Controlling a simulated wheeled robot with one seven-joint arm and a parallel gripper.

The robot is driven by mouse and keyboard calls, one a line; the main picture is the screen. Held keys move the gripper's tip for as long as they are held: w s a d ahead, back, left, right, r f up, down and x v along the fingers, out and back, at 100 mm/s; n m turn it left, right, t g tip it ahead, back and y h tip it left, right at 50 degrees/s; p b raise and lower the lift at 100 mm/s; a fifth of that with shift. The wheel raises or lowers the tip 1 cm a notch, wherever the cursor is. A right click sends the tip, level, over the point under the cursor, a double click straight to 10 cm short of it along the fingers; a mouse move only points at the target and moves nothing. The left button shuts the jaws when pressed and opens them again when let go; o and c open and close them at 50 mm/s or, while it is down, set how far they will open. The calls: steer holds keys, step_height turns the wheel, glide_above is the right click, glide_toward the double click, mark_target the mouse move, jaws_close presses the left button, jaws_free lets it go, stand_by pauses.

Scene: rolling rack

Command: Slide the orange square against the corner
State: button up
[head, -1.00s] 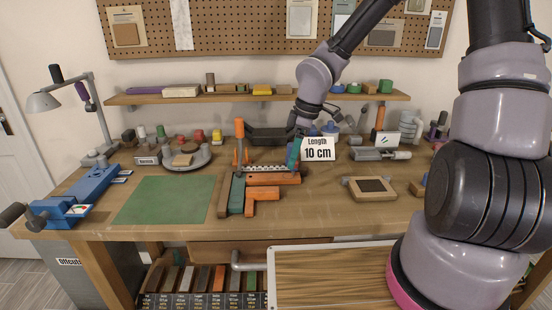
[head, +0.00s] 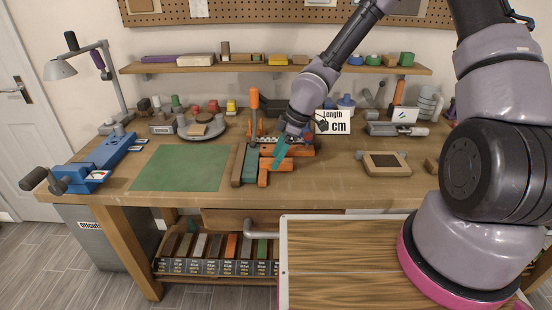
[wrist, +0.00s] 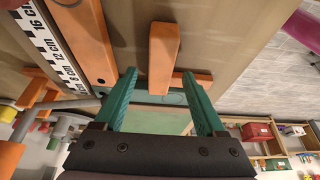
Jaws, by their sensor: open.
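The orange square (head: 262,174) is an L-shaped piece lying flat on the workbench. One leg lies along a teal strip (head: 249,170); the other points right, below a long orange bar (head: 295,151). My gripper (head: 276,164) is open over the square, its teal fingers hiding part of it. In the wrist view, the fingertips (wrist: 160,77) are on either side of the outward leg of the square (wrist: 163,52), with no clear grip on it. The orange bar (wrist: 88,42) lies to the left there, apart from that leg. Finger height above the bench is unclear.
A brown wooden strip (head: 238,166) borders the teal strip. A green mat (head: 180,168) lies left and a small framed pad (head: 386,163) right. Bench in front of the square is clear.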

steer(key=shift+x, duration=0.75)
jaws_close()
steer(key=shift+w, duration=0.5)
steer(key=shift+w, duration=1.75)
steer(key=shift+w+r, duration=0.1)
steer(key=shift+w, duration=0.1)
jaws_free()
